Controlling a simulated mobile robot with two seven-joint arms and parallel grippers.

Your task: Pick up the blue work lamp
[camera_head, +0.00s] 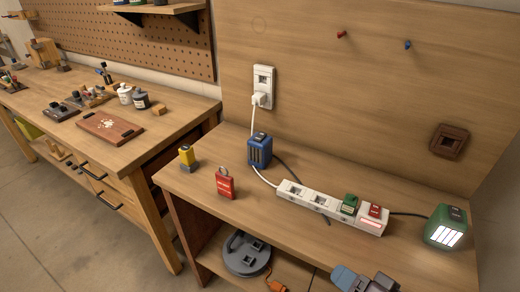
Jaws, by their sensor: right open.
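The blue work lamp (260,150) stands upright on the small wooden bench, toward its back left, below the wall outlet. It has dark vertical bars on its front and looks unlit. A dark cord runs from its right side toward the power strip. My right gripper (364,280) is at the bottom edge of the view, low in front of the bench and partly cut off. It is open, and well apart from the lamp, to its lower right. My left gripper is not in view.
A white power strip (303,197) with green and red plugs lies right of the lamp. A lit green lamp (446,228) stands at the right end. A grey cable reel (245,254) sits below.

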